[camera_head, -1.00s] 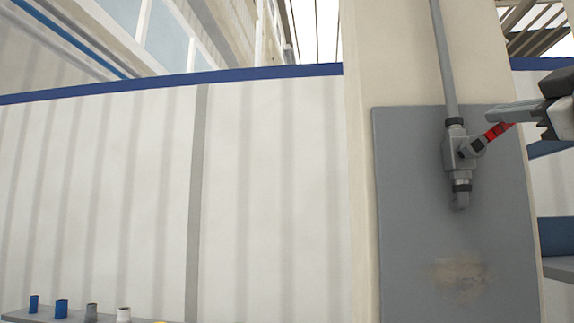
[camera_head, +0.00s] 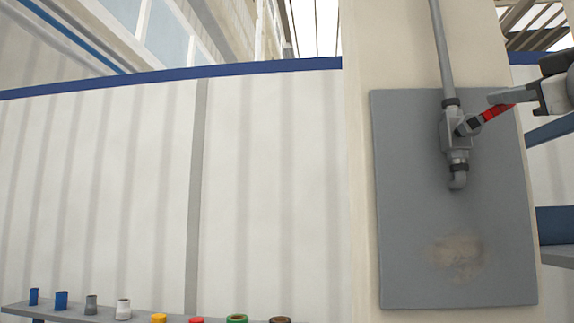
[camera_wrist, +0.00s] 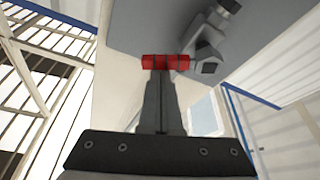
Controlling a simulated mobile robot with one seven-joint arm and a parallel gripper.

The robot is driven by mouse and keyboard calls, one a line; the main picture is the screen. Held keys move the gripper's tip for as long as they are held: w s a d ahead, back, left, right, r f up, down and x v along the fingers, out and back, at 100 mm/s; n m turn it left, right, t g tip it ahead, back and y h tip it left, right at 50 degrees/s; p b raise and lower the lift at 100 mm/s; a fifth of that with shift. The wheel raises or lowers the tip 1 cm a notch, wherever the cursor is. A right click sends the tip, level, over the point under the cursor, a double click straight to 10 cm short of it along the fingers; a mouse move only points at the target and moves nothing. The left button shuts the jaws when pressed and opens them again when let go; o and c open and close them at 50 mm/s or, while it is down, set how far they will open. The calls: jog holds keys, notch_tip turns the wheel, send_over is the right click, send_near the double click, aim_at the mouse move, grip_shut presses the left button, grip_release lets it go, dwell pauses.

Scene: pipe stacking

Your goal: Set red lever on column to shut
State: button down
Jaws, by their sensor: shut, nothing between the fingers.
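The red lever (camera_head: 494,112) sits on a grey valve (camera_head: 456,132) at the foot of a grey pipe on the column (camera_head: 398,50). The lever points up and to the right, away from the valve body. My gripper (camera_head: 492,97) is at the lever from the right, with its fingertips over the lever's upper side. In the wrist view the fingers (camera_wrist: 162,76) are together, and their tips reach the middle of the red lever (camera_wrist: 166,62). The valve (camera_wrist: 208,48) is to the right of the lever there. I cannot tell whether the tips press on the lever.
A grey backing plate (camera_head: 420,210) with a brown stain is fixed to the column behind the valve. A shelf at lower left holds several short coloured pipes (camera_head: 123,309). A grey ledge (camera_head: 558,256) with blue parts stands right of the column.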

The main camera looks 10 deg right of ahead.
jog(key=f+m+h+b, duration=0.1)
jog(key=m, duration=0.1)
jog(key=m+h+b, duration=0.1)
jog(key=m+b, duration=0.1)
jog(key=shift+d+f, duration=0.35)
jog(key=shift+f, duration=0.05)
jog(key=shift+f+m+b, duration=0.15)
jog(key=shift+m+b, duration=0.15)
jog(key=shift+b, duration=0.2)
jog(key=shift+d, duration=0.1)
jog(key=shift+s, duration=0.1)
notch_tip(320, 180, up, 4)
jog(key=p, duration=0.3)
jog(key=b+v, duration=0.3)
jog(key=v, duration=0.7)
